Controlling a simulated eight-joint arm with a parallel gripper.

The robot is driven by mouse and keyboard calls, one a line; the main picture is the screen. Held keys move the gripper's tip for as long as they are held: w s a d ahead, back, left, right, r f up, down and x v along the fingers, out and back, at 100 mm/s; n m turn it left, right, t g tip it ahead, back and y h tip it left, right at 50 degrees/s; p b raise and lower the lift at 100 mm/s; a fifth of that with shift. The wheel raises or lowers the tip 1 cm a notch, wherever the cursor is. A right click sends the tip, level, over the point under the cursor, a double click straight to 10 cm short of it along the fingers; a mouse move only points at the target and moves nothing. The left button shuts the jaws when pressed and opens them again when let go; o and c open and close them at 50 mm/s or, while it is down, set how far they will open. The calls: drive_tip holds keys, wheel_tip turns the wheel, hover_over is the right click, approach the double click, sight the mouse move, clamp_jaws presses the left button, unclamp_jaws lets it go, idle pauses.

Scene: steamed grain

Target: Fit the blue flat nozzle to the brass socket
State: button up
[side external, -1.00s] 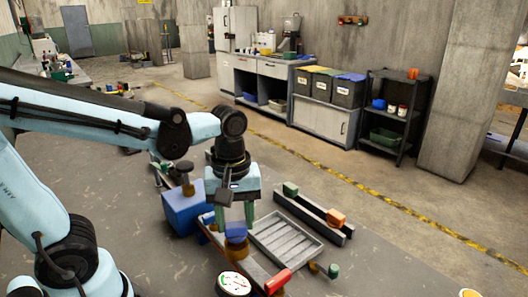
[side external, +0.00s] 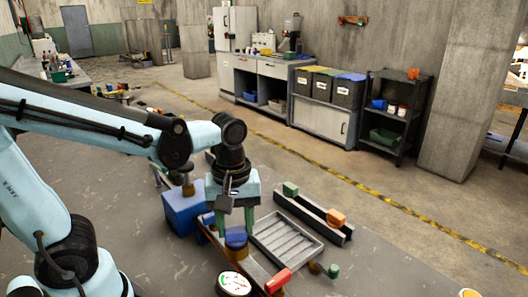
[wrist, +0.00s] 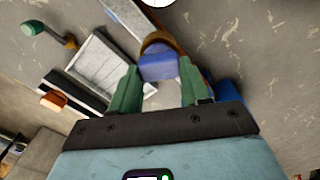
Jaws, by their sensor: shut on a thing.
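The blue flat nozzle (side external: 236,238) is between the green fingers of my gripper (side external: 236,222), which is shut on it. The nozzle sits directly above the brass socket (side external: 237,253), and in the side view the two look touching or nearly so. In the wrist view the nozzle (wrist: 158,68) shows between the fingertips of my gripper (wrist: 158,80), with the rounded brass rim (wrist: 158,40) just beyond it. I cannot tell how deeply the nozzle is seated, since its lower edge meets the brass.
A blue box (side external: 184,212) stands left of the socket. A grey slotted tray (side external: 288,240) lies to the right, beside a dark rack with a green block (side external: 290,188) and an orange block (side external: 336,217). A red handle (side external: 278,280) and round gauge (side external: 233,284) are in front.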

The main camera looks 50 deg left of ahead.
sight(235, 227)
idle(0.3)
drive_tip(key=o, duration=1.1)
drive_tip(key=shift+o, duration=0.2)
wheel_tip(235, 227, up, 12)
wheel_tip(235, 227, down, 9)
drive_tip(key=w+a+m+t, duration=0.2)
drive_tip(key=m+t, duration=0.5)
drive_tip(key=m, duration=0.5)
drive_tip(key=shift+a+r, duration=0.2)
drive_tip(key=shift+a, duration=0.05)
